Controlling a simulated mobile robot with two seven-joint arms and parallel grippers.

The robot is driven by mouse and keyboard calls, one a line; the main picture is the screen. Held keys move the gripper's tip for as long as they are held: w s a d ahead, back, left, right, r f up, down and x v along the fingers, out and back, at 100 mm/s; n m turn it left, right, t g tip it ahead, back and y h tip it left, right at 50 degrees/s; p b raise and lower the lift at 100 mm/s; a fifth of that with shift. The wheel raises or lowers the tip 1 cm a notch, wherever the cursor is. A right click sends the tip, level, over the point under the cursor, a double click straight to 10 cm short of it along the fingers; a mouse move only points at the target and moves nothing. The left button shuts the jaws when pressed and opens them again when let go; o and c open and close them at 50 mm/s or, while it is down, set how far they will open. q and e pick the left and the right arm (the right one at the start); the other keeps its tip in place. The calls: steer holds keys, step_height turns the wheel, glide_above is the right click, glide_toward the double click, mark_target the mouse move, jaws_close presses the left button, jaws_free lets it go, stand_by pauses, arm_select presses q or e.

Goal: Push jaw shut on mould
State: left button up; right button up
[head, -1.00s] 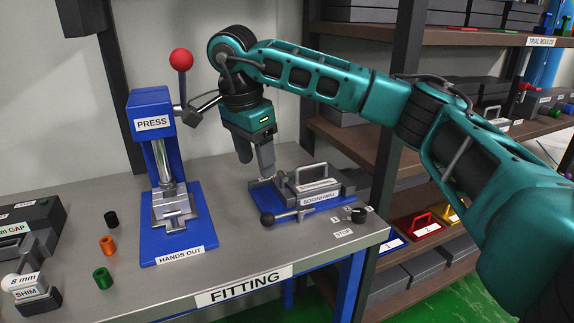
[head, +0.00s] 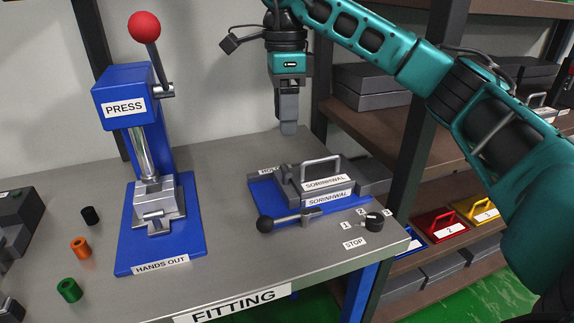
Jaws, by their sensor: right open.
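The mould (head: 325,184) is a dark grey block with a light metal loop handle and a label reading SORINHWAL. It sits in a clamp fixture on a blue base plate (head: 262,190) at the right of the bench. Which part is the jaw, and whether it touches the mould, I cannot tell clearly. A metal screw bar with a black ball knob (head: 265,223) lies along the fixture's front. My right gripper (head: 289,128) is open and empty, pointing down above the back of the fixture, apart from it. Its fingers overlap in this view. My left gripper is not in view.
A blue press (head: 122,95) with a red ball lever stands left of the fixture. Black, orange (head: 81,247) and green (head: 69,290) collars lie at the bench's left. A black dial (head: 374,221) marked STOP, 1, 2, 3 sits near the right edge. Shelves (head: 350,125) stand behind right.

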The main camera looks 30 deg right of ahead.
mark_target(286, 168)
steer(key=f+b, duration=0.1)
steer(key=f, duration=0.4)
steer(key=f+b, duration=0.1)
steer(key=f, duration=0.4)
steer(key=shift+s+b, duration=0.2)
steer(key=shift+b, duration=0.15)
steer(key=shift+f, duration=0.45)
steer(key=shift+c, duration=0.4)
jaws_close()
